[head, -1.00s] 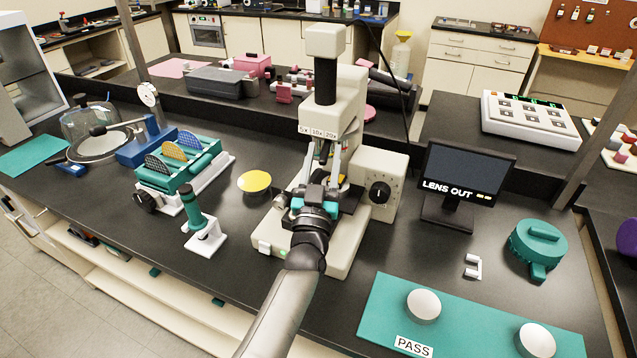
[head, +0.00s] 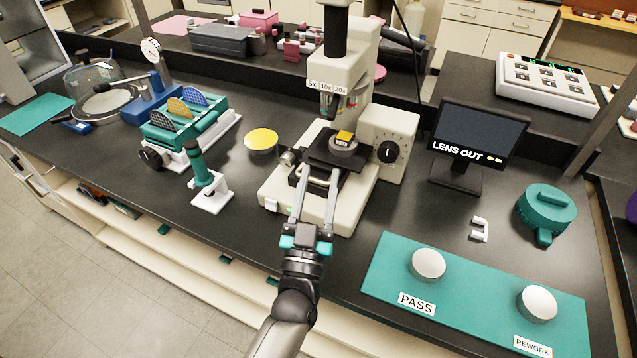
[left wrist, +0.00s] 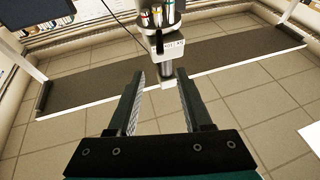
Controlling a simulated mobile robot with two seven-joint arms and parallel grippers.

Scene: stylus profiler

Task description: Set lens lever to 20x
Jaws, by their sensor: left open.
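The microscope-like profiler (head: 350,70) stands mid-bench with a "5x 10x 20x" label (head: 327,87) on its head. Several lenses (head: 338,104) hang beneath that head; they also show in the left wrist view (left wrist: 157,15). A short dark lever-like piece (left wrist: 159,40) shows near them in the left wrist view; its setting is unclear. My left gripper (head: 318,174) is open and empty, in front of the stage and below the lenses. Its two fingers (left wrist: 160,78) stand apart in the left wrist view. The screen (head: 477,135) reads "LENS OUT". My right gripper is out of view.
A stage (head: 338,150) bears a round holder with a yellow sample (head: 345,137). A teal mat (head: 470,304) with white discs lies at right front. A yellow disc (head: 261,139), a teal stand (head: 204,180) and a wafer rack (head: 178,125) are at left.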

